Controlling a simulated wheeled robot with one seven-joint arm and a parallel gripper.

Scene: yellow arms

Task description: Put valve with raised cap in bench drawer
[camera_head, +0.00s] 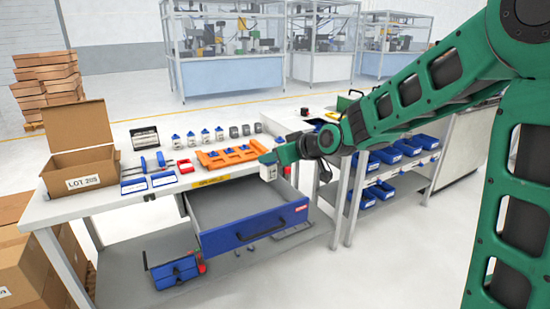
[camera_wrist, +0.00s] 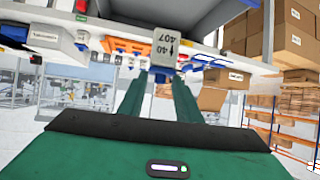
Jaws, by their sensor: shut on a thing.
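My gripper (camera_head: 278,157) is shut on a small pale grey valve (camera_head: 268,173) with a dark printed label. In the wrist view the valve (camera_wrist: 157,48) sticks out beyond the green fingertips (camera_wrist: 158,80), and a blue part shows between them. Whether its cap is raised I cannot tell. The blue-fronted bench drawer (camera_head: 262,230) is pulled open under the bench top, and its visible grey inside looks empty. In the head view the held valve is above the drawer's back right part, near the bench's front edge. The drawer's inside also shows in the wrist view (camera_wrist: 185,15).
Several small valves (camera_head: 205,135), some blue-topped and some grey, stand in a row on the bench (camera_head: 110,205). An orange rack (camera_head: 228,156) lies near its front edge. An open cardboard box (camera_head: 83,170) stands at the left. A blue toolbox (camera_head: 175,271) sits on the lower shelf.

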